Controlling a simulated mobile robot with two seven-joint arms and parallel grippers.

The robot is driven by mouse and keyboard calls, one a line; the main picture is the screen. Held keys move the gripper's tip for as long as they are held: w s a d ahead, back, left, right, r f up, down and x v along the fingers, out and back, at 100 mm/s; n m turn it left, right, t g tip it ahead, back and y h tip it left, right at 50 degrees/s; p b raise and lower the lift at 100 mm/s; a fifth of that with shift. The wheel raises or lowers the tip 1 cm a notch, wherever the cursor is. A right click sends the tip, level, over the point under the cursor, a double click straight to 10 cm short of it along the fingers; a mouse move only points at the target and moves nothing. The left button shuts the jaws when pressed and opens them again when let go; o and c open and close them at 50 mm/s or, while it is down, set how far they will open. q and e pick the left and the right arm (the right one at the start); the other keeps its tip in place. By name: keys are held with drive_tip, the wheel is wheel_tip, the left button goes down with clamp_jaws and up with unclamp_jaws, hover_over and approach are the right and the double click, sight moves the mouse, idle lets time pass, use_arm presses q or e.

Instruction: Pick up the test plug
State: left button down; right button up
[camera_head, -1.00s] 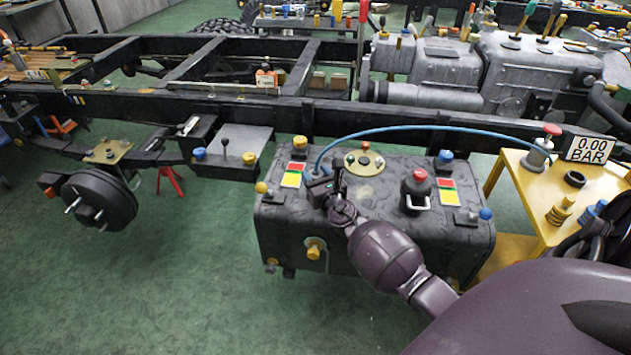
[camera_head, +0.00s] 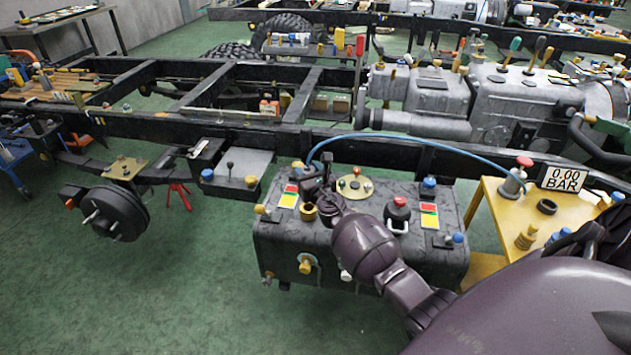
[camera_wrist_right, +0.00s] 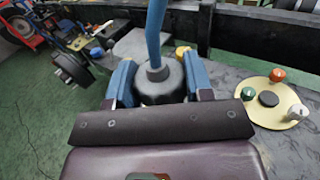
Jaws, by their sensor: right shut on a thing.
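The test plug, a dark cone-shaped fitting (camera_wrist_right: 160,86) on the end of a blue hose (camera_wrist_right: 156,30), sits between the two blue fingers of my right gripper (camera_wrist_right: 159,82) in the right wrist view. The gripper is shut on it. In the head view my right gripper (camera_head: 318,186) is over the left part of the black tank (camera_head: 350,255), just above an open brass port (camera_head: 308,211). The plug is mostly hidden there by the gripper, and the blue hose (camera_head: 400,128) arcs from it to the right. My left gripper is not in view.
A yellow stand (camera_head: 490,205) at the right carries a gauge reading 0.00 BAR (camera_head: 563,178) and a red-topped fitting (camera_head: 514,178). A red-capped black fitting (camera_head: 398,213) and a round flange (camera_head: 354,184) stand on the tank. The chassis rail (camera_head: 400,150) runs behind it.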

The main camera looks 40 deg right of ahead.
wheel_tip(320, 180, up, 7)
drive_tip(key=p, duration=0.4)
drive_tip(key=shift+r+p, duration=0.7)
drive_tip(key=shift+r, duration=0.05)
drive_tip(key=shift+r+p, duration=0.35)
drive_tip(key=shift+r, duration=0.2)
